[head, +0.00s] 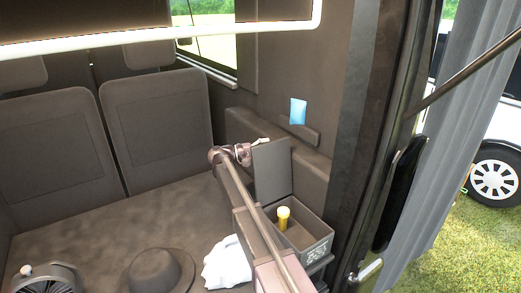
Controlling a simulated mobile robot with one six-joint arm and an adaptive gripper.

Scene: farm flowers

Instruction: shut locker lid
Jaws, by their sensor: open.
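The locker is a grey box (317,247) at the right side of the vehicle's cargo floor. Its lid (272,172) stands open, upright at the back of the box. My gripper (258,146) is open and looks empty, near the lid's upper left corner. I cannot tell whether it touches the lid.
A crumpled white cloth (227,264), a dark hat (156,269) and a round fan-like thing (42,280) lie on the cargo floor (150,208). Seat backs (158,118) close off the back. A light-blue packet (298,112) is by the right wall. The door frame stands right of the locker.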

